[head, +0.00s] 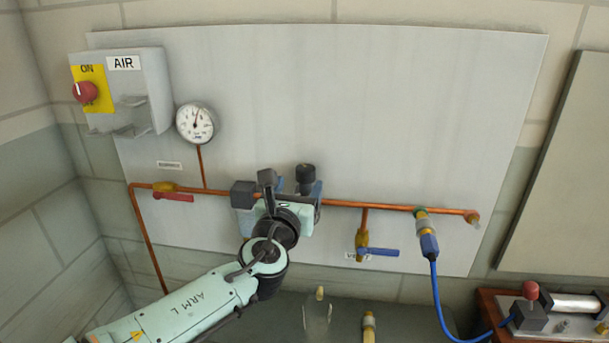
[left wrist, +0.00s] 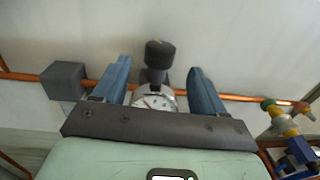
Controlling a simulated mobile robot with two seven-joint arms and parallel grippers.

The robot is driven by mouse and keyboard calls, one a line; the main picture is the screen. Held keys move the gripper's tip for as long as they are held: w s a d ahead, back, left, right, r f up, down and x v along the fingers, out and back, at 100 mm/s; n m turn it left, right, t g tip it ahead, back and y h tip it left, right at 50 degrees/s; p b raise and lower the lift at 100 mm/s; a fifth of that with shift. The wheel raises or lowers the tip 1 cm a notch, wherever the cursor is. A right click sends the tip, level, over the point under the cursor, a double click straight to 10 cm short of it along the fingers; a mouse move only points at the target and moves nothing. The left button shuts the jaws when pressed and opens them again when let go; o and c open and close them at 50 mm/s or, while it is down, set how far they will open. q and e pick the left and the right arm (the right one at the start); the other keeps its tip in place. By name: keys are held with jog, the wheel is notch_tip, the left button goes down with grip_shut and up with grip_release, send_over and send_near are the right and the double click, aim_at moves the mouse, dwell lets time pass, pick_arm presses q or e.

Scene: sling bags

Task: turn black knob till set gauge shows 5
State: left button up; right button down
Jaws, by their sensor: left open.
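The black knob (head: 305,172) sits on top of the regulator on the copper pipe; in the left wrist view the knob (left wrist: 160,54) stands upright between my fingers. The set gauge (left wrist: 154,102) is a white dial just below the knob, partly hidden by my gripper's palm; its reading is too small to tell. In the head view my arm covers it. My left gripper (head: 299,189) is open, its blue fingers (left wrist: 158,70) either side of the knob with gaps on both sides, not touching it. My right gripper is not in view.
A grey block (head: 243,194) sits on the pipe left of the regulator. A larger wall gauge (head: 196,122), a red-handled valve (head: 174,197), a blue-handled valve (head: 376,251) and a blue hose (head: 436,290) are nearby. The panel (head: 400,100) above the pipe is clear.

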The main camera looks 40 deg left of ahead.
aim_at(303, 177)
pick_arm(q)
jog(key=x, duration=0.5)
jog(key=shift+w+a+p, duration=0.15)
jog(key=shift+w+p, duration=0.2)
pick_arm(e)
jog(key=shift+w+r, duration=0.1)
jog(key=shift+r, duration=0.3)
